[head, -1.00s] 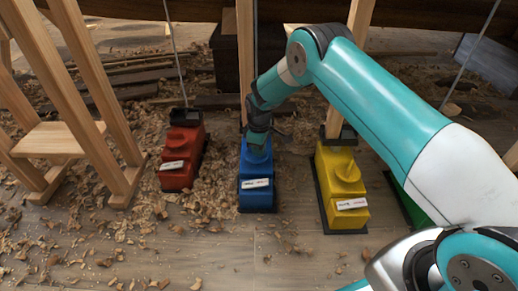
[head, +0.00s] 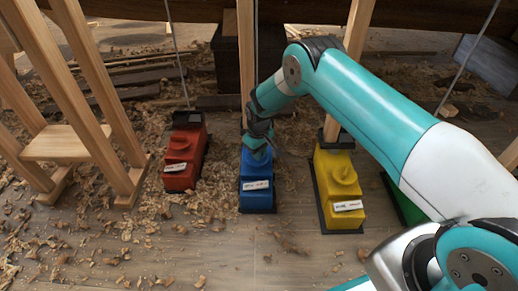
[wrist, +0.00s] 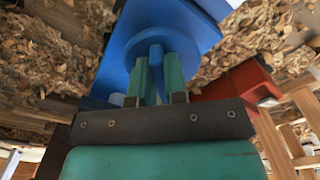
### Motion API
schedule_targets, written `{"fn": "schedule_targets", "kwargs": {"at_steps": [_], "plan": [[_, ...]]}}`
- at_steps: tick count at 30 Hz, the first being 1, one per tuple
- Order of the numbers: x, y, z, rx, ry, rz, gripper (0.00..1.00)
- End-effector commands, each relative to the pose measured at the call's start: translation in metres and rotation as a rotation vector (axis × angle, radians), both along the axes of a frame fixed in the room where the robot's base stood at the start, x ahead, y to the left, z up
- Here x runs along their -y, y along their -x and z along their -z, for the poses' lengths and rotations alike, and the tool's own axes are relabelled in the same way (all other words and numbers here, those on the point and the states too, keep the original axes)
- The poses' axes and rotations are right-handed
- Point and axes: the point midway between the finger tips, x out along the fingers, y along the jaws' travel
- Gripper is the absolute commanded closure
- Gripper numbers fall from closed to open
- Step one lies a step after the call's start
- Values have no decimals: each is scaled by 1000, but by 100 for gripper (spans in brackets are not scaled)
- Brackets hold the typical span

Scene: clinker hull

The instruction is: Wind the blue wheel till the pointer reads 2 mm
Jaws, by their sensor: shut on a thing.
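The blue unit (head: 256,196) stands on the floor in the middle of the head view, with a white label (head: 257,185) on its front slope. Its print is too small to read. The round blue wheel (wrist: 150,52) is on top of it in the wrist view. My gripper (head: 257,148) reaches down onto it from above. In the wrist view my gripper's teal fingers (wrist: 158,62) are closed on a blue part at the wheel. The arm covers the wheel in the head view. I cannot make out the pointer or its reading.
The red unit (head: 184,155) stands to the left and the yellow unit (head: 337,185) to the right; a green unit (head: 408,207) is partly behind my arm. Wooden props (head: 97,95) stand at the left. Shavings cover the floor; the front floor (head: 230,265) is mostly open.

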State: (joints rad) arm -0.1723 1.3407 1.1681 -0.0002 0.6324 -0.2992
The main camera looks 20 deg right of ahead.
Motion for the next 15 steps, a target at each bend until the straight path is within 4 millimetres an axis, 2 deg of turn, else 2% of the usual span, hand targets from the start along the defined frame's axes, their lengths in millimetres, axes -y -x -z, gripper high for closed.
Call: {"fn": "schedule_targets", "kwargs": {"at_steps": [6,15], "plan": [[-1,1,-1,-2,1,120,100],[-2,1,0,-1,0,192,100]]}}
